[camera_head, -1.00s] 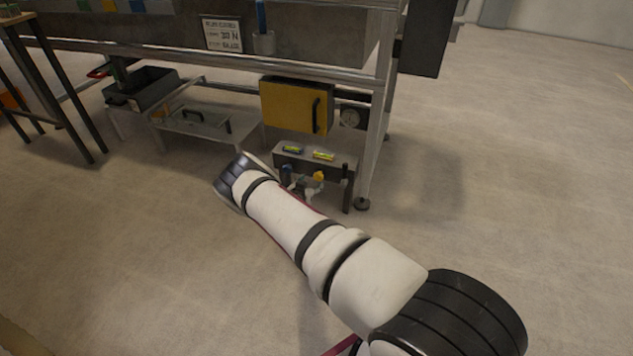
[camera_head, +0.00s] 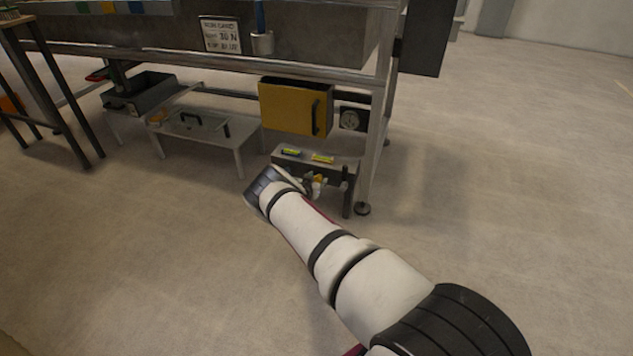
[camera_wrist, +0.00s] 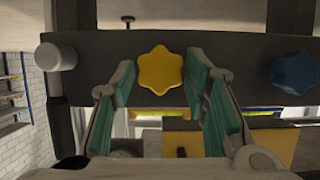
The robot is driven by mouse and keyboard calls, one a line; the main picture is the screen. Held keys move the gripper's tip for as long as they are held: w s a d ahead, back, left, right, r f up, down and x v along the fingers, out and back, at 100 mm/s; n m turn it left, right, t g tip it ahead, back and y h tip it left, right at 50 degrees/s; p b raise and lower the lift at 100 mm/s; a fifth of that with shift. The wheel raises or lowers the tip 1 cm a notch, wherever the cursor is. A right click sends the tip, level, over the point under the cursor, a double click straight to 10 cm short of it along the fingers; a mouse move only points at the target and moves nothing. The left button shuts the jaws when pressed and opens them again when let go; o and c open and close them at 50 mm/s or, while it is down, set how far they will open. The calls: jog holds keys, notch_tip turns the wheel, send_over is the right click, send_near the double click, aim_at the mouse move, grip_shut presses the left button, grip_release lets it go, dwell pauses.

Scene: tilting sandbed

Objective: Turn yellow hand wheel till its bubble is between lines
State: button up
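The yellow hand wheel (camera_wrist: 160,71) faces me in the wrist view, lobed, on a dark plate. My gripper (camera_wrist: 158,72) is open, with one teal-padded finger on each side of the wheel. I cannot tell whether the fingers touch it. A blue hand wheel (camera_wrist: 295,72) sits to the right on the same plate. In the head view, the low grey stand (camera_head: 337,168) carries a yellow level vial (camera_head: 322,159) and a blue level vial (camera_head: 291,153) on top. The bubbles are too small to read. My arm partly hides the stand's front.
A yellow box with a black handle (camera_head: 292,108) hangs above the stand, with a round gauge (camera_head: 351,120) beside it. A table leg (camera_head: 370,165) stands close to the right. A low grey table (camera_head: 207,133) is to the left. Open floor lies in front.

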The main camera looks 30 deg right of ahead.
jog(key=c, duration=0.5)
jog(key=shift+s+p, duration=0.1)
jog(key=shift+p, duration=0.2)
jog(key=shift+s+d+m+t+y+p, duration=0.15)
jog(key=shift+m+t+y+p, duration=0.45)
jog(key=shift+m+p, duration=0.4)
jog(key=shift+f+m+t+y, duration=0.1)
jog(key=shift+m+t+y, duration=0.2)
jog(key=shift+m+t, duration=0.5)
jog(key=m, duration=0.1)
jog(key=m+t, duration=0.1)
jog(key=m, duration=0.1)
jog(key=shift+s+d+f, duration=0.1)
jog(key=shift+f, duration=0.1)
jog(key=shift+f+m+t+y+b, duration=0.15)
jog(key=shift+m+t+y+b, duration=0.15)
jog(key=shift+m+t+b, duration=1.35)
jog(key=shift+m+g+p, duration=0.35)
jog(key=shift+m+g, duration=0.1)
